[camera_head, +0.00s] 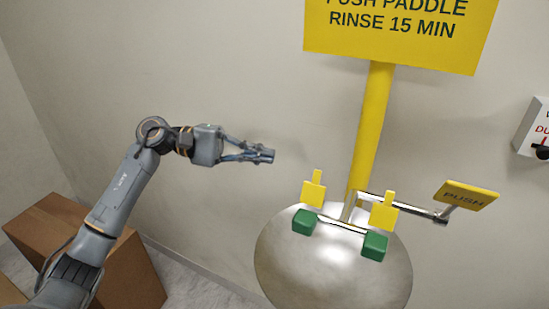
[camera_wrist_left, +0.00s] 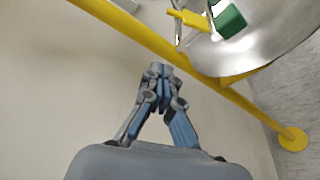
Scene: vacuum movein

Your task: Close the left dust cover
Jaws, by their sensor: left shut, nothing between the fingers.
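The left dust cover (camera_head: 313,192) is a small yellow flap with a narrow tab. It stands upright behind the left green spray head (camera_head: 304,222), which is uncovered. The matching right dust cover (camera_head: 384,212) also stands up, behind the right green head (camera_head: 375,246). My left gripper (camera_head: 268,155) is shut and empty, pointing right, up and to the left of the left cover and apart from it. In the left wrist view the shut fingertips (camera_wrist_left: 160,70) show below a yellow cover (camera_wrist_left: 190,18) and a green head (camera_wrist_left: 230,20); which pair this is I cannot tell.
The heads sit over a round metal bowl (camera_head: 285,265) in front of a yellow post (camera_head: 370,135) with a yellow sign (camera_head: 400,35). A yellow push paddle (camera_head: 467,195) sticks out right. Cardboard boxes (camera_head: 60,235) stand lower left. A grey-white box (camera_head: 533,128) hangs on the wall.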

